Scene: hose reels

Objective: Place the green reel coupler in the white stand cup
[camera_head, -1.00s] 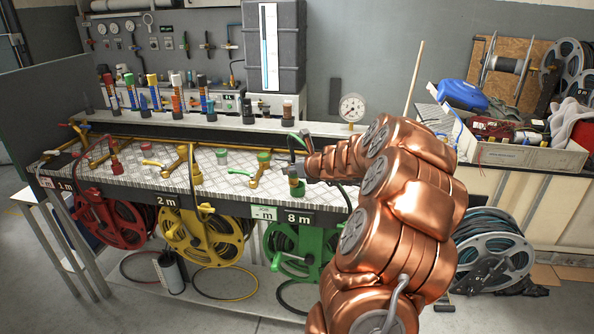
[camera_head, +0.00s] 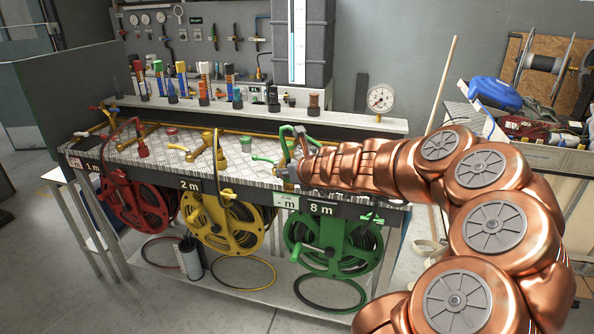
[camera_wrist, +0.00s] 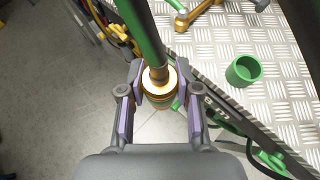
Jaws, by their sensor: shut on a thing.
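The green reel coupler (camera_wrist: 160,98) shows in the wrist view as a brass-coloured round end with a green hose (camera_wrist: 143,30) running up from it. My gripper (camera_wrist: 163,88) is shut on it, one finger on each side. In the head view my gripper (camera_head: 291,172) is at the bench's front edge, above the 8 m label, and mostly hides the coupler. A white-topped post (camera_head: 203,70) stands among coloured posts on the back shelf. I cannot tell whether it is the white stand cup. The wrist view shows no white cup.
A green cup (camera_wrist: 243,71) is on the metal-plate bench beside my gripper. Red (camera_head: 171,133) and yellow (camera_head: 246,144) cups stand further left. Brass pipes and valves (camera_head: 203,148) rise from the bench. The green reel (camera_head: 332,242) hangs below. A round gauge (camera_head: 380,99) stands at the shelf's right end.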

